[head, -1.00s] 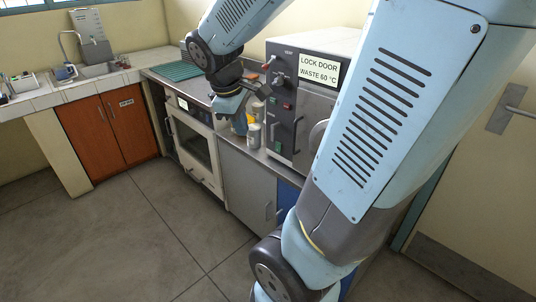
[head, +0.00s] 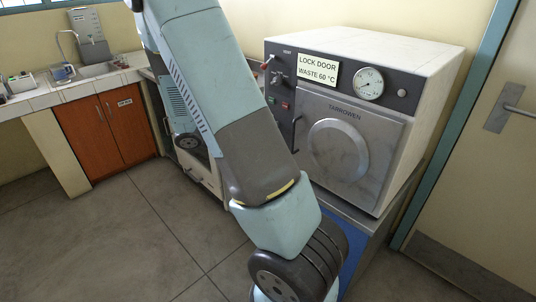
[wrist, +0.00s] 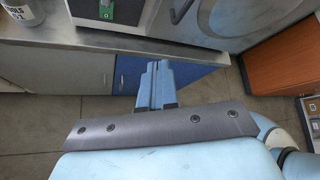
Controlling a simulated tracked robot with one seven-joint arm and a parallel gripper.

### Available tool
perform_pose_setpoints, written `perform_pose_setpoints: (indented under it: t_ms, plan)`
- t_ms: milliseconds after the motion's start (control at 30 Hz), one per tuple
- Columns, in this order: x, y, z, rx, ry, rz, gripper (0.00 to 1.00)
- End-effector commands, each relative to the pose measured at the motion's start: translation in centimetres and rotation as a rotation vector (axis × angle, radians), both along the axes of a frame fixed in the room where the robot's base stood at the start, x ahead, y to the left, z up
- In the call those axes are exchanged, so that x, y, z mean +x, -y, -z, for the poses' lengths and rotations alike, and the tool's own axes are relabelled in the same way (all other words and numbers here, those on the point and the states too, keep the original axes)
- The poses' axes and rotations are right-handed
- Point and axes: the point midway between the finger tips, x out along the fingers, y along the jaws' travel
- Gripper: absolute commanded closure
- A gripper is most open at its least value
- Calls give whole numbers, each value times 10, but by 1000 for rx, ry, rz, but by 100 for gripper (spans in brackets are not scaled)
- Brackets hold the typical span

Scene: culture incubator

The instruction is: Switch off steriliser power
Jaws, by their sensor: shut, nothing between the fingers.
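A small green control (head: 271,100) and a red one (head: 285,105) sit on the panel's left part. My arm hides the gripper in the head view.
A white bottle (wrist: 22,12) stands on the metal counter (wrist: 190,55), left of the steriliser. Cabinet doors, one blue (wrist: 180,76), lie below the counter edge. A sink (head: 98,69) and brown cupboard (head: 100,128) stand at left. The floor (head: 110,235) at left is clear.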

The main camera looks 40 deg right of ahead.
Motion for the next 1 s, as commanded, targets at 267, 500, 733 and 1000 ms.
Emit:
perform_pose_setpoints:
  t_ms: [267, 500, 733, 1000]
  plan:
    - [29, 16, 53, -156, -380, -272, 100]
    - [51, 25, 95, -285, -700, -479, 100]
    - [62, 29, 119, -361, -887, -588, 100]
    - [65, 29, 124, -376, -927, -612, 100]
